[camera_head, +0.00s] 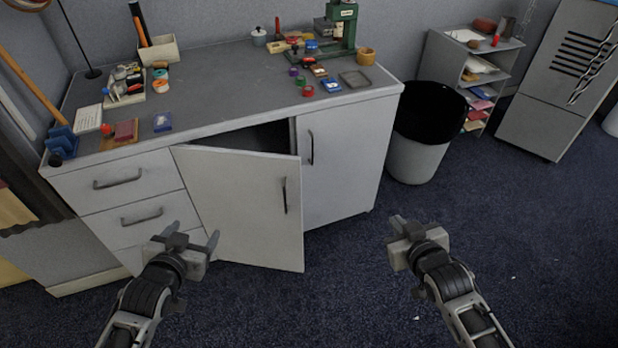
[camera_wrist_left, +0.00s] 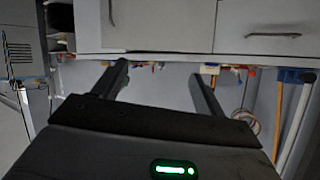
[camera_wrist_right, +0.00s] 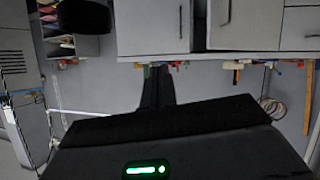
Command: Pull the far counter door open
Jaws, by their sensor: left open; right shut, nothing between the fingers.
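The grey counter (camera_head: 345,97) has two door panels below its top. The left panel (camera_head: 245,215) stands partly open, swung outward with a dark gap above it; its dark vertical handle (camera_head: 285,195) is near its right edge. The right panel (camera_head: 345,165) looks closed, with its handle (camera_head: 310,148) near its left edge. My left gripper (camera_head: 193,238) is open and empty, in front of the open panel's lower left in the head view. My right gripper (camera_head: 398,224) is shut and empty, right of the counter and apart from both handles. The right wrist view also shows a door handle (camera_wrist_right: 181,22).
Drawers with handles (camera_head: 118,178) are left of the open panel. A black-lined bin (camera_head: 418,160) stands right of the counter, beside a shelf unit (camera_head: 455,70) and a grey cabinet (camera_head: 555,90). Small items crowd the counter top.

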